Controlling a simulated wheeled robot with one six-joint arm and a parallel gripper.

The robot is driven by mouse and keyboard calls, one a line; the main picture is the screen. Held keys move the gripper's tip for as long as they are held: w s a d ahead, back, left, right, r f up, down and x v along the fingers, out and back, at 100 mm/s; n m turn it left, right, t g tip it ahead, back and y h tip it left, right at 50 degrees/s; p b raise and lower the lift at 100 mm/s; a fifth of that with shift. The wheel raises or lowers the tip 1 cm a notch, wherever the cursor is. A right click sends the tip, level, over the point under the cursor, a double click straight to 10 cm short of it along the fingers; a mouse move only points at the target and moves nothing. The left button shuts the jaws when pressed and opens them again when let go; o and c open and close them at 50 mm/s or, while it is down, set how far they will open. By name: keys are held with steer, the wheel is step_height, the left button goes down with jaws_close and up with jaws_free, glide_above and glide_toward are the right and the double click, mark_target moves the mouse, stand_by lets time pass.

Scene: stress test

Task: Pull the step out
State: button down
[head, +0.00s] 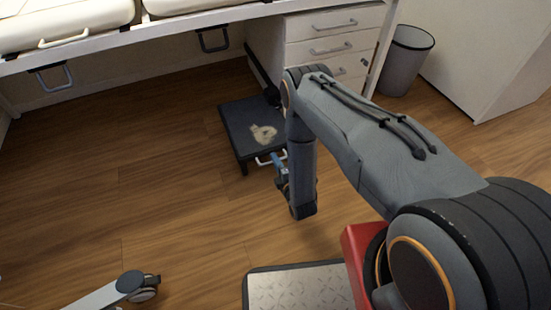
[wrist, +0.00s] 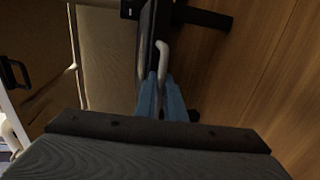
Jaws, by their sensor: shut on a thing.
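The step (head: 238,122) is a low dark platform with short legs, standing on the wood floor beside the drawer unit. A pale, worn-looking patch marks its top. A light bar handle (head: 264,161) is on its near edge. My gripper (head: 279,160) is at this handle, with its blue fingers shut on it. In the wrist view, the blue fingers (wrist: 161,97) close around the handle (wrist: 163,52), next to the dark edge of the step (wrist: 147,40). My arm hides the right side of the step in the head view.
A white drawer unit (head: 335,25) stands behind the step. A grey bin (head: 405,62) is at the back right. A padded bench (head: 70,22) with handles spans the upper left. A caster leg (head: 125,285) lies at lower left. The floor left of and in front of the step is clear.

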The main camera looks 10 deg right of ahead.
steer(key=c, duration=1.8)
jaws_free()
steer(key=shift+a, duration=0.1)
steer(key=shift+c, duration=0.2)
steer(key=shift+s, duration=0.1)
steer(key=p+v, duration=0.2)
steer(key=v, duration=0.5)
steer(key=shift+s+p, duration=0.3)
